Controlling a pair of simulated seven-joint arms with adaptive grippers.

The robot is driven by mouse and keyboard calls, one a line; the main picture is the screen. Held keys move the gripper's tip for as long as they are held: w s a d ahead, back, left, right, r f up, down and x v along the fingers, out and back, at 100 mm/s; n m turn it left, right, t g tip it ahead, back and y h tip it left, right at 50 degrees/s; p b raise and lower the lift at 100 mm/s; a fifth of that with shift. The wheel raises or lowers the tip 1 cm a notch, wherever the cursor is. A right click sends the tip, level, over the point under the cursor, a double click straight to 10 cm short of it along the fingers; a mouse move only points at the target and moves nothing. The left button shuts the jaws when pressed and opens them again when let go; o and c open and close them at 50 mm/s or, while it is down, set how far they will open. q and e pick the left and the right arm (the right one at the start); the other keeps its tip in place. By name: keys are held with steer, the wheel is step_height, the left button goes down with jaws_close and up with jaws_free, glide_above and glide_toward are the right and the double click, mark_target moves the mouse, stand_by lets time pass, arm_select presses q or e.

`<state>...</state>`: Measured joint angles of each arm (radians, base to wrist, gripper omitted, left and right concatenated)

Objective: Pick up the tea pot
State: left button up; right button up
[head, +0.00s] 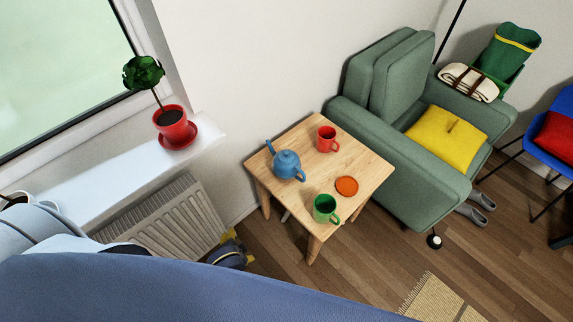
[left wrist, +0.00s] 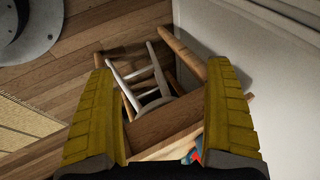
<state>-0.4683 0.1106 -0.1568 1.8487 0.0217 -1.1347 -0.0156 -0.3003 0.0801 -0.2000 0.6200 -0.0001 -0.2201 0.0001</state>
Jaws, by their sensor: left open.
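The blue tea pot (head: 286,164) stands upright on the small wooden table (head: 310,185) in the head view. A red mug (head: 327,139) is behind it to the right, and a green mug (head: 325,208) is in front to the right. An orange-brown round coaster (head: 346,186) lies between the mugs. My left gripper (head: 239,248) is below and left of the table, apart from the tea pot. In the left wrist view its yellow fingers (left wrist: 156,65) are wide apart, with nothing held. Small blue and red patches at the bottom there are too cut off to identify. My right gripper is not in view.
A white radiator (head: 165,215) and a windowsill (head: 100,190) with a red potted plant (head: 172,122) are at left. A green armchair (head: 400,150) with a yellow cushion (head: 447,138) stands right of the table. Wooden floor lies open in front.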

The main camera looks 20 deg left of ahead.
arm_select(q)
steer(key=w+d+r+m+t, duration=0.1)
steer(key=w+r, duration=0.2)
steer(key=r, duration=0.4)
steer(key=w+d+r+m, duration=0.1)
steer(key=w+r+m, duration=0.1)
steer(key=w+r, duration=0.35)
steer(key=w+d+r+m+g+h, duration=0.2)
steer(key=w+d+r+m+h, duration=0.35)
steer(key=w+d+m, duration=0.8)
step_height(320, 180, up, 12)
steer(key=m+g+y, duration=0.4)
steer(key=m, duration=0.5)
glide_above(286, 153)
steer(key=shift+h, duration=0.25)
steer(key=f, duration=1.1)
steer(key=shift+w+d, duration=0.15)
steer(key=shift+w, duration=0.15)
steer(key=shift+s+f, duration=0.15)
steer(key=shift+f, duration=2.65)
